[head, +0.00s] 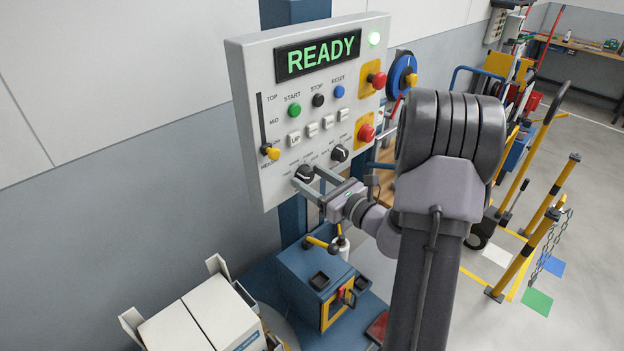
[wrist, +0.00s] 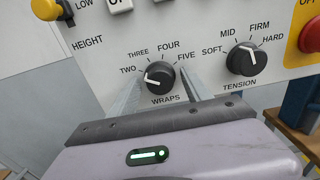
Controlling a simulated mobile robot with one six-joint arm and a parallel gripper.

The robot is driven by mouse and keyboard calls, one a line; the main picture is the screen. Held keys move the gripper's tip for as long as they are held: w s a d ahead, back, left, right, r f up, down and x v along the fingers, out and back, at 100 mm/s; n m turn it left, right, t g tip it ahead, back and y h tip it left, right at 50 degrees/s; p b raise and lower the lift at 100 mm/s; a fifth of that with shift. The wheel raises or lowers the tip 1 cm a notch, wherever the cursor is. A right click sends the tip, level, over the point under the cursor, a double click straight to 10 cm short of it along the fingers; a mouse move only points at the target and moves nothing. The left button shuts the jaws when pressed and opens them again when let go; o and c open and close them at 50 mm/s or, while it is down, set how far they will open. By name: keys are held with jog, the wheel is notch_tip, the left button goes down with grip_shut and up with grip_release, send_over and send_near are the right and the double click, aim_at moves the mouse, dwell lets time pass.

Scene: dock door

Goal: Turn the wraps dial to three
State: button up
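The wraps dial (wrist: 161,74) is a round black knob low on the control panel, with TWO, THREE, FOUR and FIVE printed around it. Its white pointer line points left, close to the TWO label. It also shows in the head view (head: 304,173), at the panel's lower edge. My gripper (head: 306,176) faces the panel at this dial. In the wrist view its two fingers (wrist: 160,80) are spread, one on each side of the knob. A gap seems to show beside the knob; contact is not clear.
The tension dial (wrist: 246,58) sits just right of the wraps dial. The grey panel (head: 250,100) shows READY and carries buttons, red stop knobs (head: 366,132) and a yellow-tipped height slider (head: 271,153). A blue box unit (head: 300,275) and white cartons (head: 190,325) stand below.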

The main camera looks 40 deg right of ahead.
grip_shut()
jog(key=shift+m+p, duration=0.3)
jog(key=shift+p, duration=0.05)
jog(key=m+p, duration=0.3)
jog(key=shift+r+m, duration=0.2)
jog(key=shift+m, duration=0.1)
jog(key=shift+f+m+p, duration=0.15)
jog(key=shift+m+p, duration=1.45)
jog(key=shift+m, duration=0.1)
jog(key=shift+o, duration=0.9)
grip_release()
